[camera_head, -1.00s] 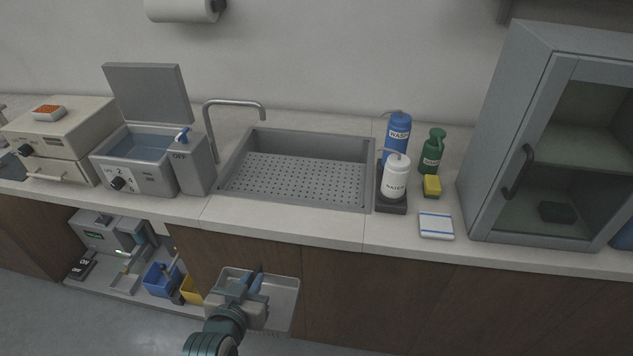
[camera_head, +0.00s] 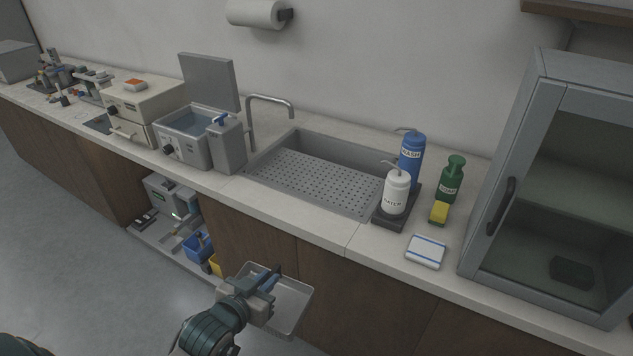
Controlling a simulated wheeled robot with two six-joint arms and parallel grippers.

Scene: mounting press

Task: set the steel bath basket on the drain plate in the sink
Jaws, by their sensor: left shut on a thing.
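The steel bath basket (camera_head: 293,309) looks like a shallow, pale metal tray. My left gripper (camera_head: 268,284) is shut on its left side and holds it in the air in front of the counter, below the countertop's height in the picture. The gripper hides part of the basket's left side. The drain plate (camera_head: 318,182) is a grey perforated sheet lying in the sink (camera_head: 349,152). Its visible surface is bare. The basket is well apart from the sink, on the near side of the counter's front edge. My right gripper is not in view.
A curved faucet (camera_head: 271,98) rises at the sink's back left. An open-lidded water bath (camera_head: 187,146) stands left of it. White (camera_head: 396,191) and blue (camera_head: 411,158) bottles stand close to the sink's right end. A glass-door cabinet (camera_head: 545,190) is farther right.

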